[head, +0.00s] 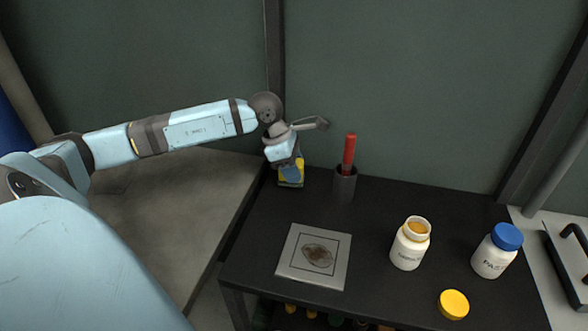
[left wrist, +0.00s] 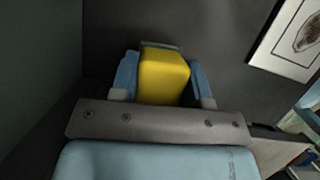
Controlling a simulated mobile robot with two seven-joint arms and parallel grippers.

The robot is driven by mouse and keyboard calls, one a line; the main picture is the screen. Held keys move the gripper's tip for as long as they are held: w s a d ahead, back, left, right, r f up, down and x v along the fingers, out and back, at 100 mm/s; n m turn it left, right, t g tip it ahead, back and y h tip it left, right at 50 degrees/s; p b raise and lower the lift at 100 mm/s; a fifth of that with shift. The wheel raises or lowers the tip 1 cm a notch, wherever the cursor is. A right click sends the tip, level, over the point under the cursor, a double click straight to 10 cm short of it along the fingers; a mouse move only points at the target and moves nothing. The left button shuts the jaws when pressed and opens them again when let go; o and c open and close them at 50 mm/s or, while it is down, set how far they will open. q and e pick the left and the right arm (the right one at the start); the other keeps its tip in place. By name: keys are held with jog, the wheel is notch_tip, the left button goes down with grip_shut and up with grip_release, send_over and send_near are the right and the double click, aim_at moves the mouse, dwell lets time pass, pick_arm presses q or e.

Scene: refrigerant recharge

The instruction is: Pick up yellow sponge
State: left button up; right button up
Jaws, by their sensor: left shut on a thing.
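The yellow sponge (left wrist: 164,76) is a yellow block between the two blue fingers of my left gripper (left wrist: 167,82) in the left wrist view. The fingers are shut on it from both sides. In the head view my left gripper (head: 290,174) points down at the back left corner of the black table, and a bit of yellow shows around its fingers. The gripper hides much of the sponge there. I cannot tell whether the sponge touches the table. My right gripper is not in view.
A dark cup (head: 344,187) holding a red stick (head: 349,154) stands just right of the gripper. A square plate (head: 330,276) with a stained patch lies in front. An open white bottle (head: 410,247), a blue-capped bottle (head: 494,256) and a yellow lid (head: 453,304) are further right.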

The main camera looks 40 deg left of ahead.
aim_at(300, 164)
pick_arm(q)
jog(key=r, duration=0.3)
jog(key=r+p, duration=0.1)
jog(key=r, duration=0.1)
jog(key=shift+s+d+r, duration=0.15)
jog(key=shift+s+r, duration=0.15)
jog(key=s+d, duration=0.4)
jog(key=s, duration=0.4)
jog(key=s+d, duration=0.5)
jog(key=s, duration=0.3)
jog(key=shift+s, duration=0.3)
jog(key=shift+d+f, duration=0.1)
